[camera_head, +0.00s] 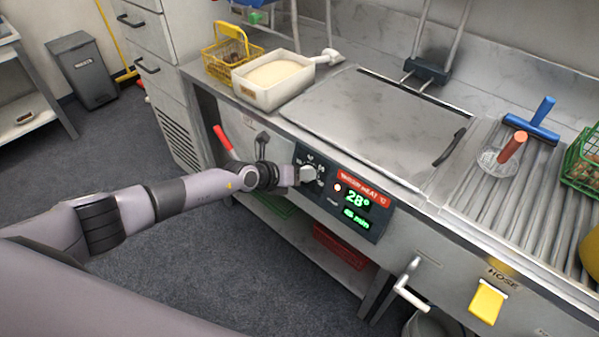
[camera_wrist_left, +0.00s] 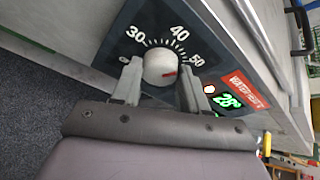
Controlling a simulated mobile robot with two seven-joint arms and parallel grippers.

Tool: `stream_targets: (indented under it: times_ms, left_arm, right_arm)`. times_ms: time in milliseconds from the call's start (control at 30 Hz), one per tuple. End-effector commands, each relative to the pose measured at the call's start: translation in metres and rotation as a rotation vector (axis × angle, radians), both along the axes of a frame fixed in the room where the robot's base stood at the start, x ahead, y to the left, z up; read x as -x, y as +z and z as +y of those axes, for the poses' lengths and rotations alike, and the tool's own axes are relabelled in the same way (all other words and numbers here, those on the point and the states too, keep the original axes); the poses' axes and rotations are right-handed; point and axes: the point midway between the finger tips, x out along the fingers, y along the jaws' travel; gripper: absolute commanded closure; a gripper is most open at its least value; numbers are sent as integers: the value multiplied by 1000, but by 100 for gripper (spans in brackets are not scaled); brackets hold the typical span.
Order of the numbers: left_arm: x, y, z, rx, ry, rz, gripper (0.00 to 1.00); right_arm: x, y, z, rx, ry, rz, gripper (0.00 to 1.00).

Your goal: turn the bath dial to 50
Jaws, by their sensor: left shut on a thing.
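The bath dial (camera_head: 309,174) is a pale round knob on the dark control panel (camera_head: 375,224) at the front of the counter. In the left wrist view the dial (camera_wrist_left: 158,66) has a red mark that points right, close to the 50 side of the scale. The numbers 30, 40 and 50 show around it. My left gripper (camera_head: 292,176) is shut on the dial, with one finger on each side of it in the left wrist view (camera_wrist_left: 162,82). The green display (camera_head: 357,199) reads 28°. My right gripper is not in view.
A lidded steel bath (camera_head: 385,122) lies behind the panel. A cream tub (camera_head: 259,93) and a yellow basket (camera_head: 217,64) stand to its left. A red-handled lever (camera_head: 223,137) sticks out left of the dial. A yellow hose tag (camera_head: 487,303) hangs at the right.

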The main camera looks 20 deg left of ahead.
Motion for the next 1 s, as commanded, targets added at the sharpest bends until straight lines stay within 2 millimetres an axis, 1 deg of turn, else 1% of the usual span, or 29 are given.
stream_targets:
  times_ms: [500, 733, 1000]
  left_arm:
    - [1, 1, -2, -219, -75, -103, 87]
    - [0, 1, -1, -282, -96, -131, 87]
    - [1, 1, -2, -312, -108, -146, 87]
  right_arm:
    - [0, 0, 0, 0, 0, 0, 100]
    - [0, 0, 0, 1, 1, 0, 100]
    - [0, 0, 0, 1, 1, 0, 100]
